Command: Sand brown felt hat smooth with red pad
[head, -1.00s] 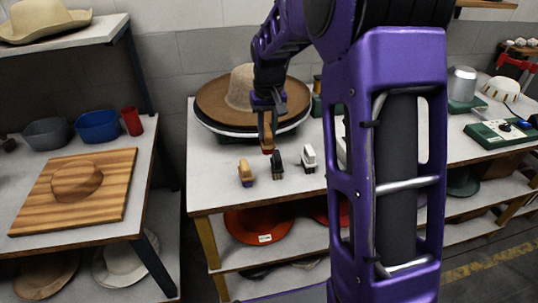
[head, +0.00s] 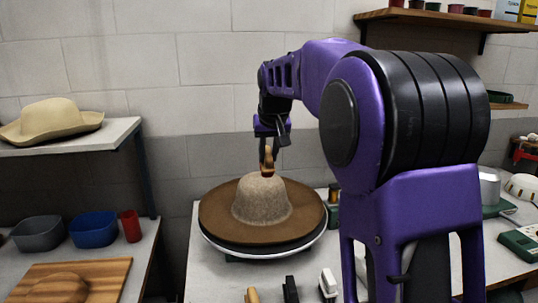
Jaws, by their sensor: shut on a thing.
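The brown felt hat (head: 220,212) has a wide brown brim and a speckled, fuzzy-looking greyish-tan crown (head: 262,200). It sits upright on a round white and dark stand (head: 262,252) on the table. My gripper (head: 268,150) points down over the crown, shut on a small pad with a tan wooden grip and a dark reddish underside (head: 267,172). The pad is at the top of the crown in the picture. I cannot tell whether it touches the felt.
Several other pads stand at the front table edge, tan (head: 252,296), black (head: 290,290) and white (head: 328,284). A left table holds a wooden board (head: 110,272), blue bowl (head: 94,230), grey bowl (head: 38,235) and red cup (head: 131,226). A cream hat (head: 52,122) sits on a shelf.

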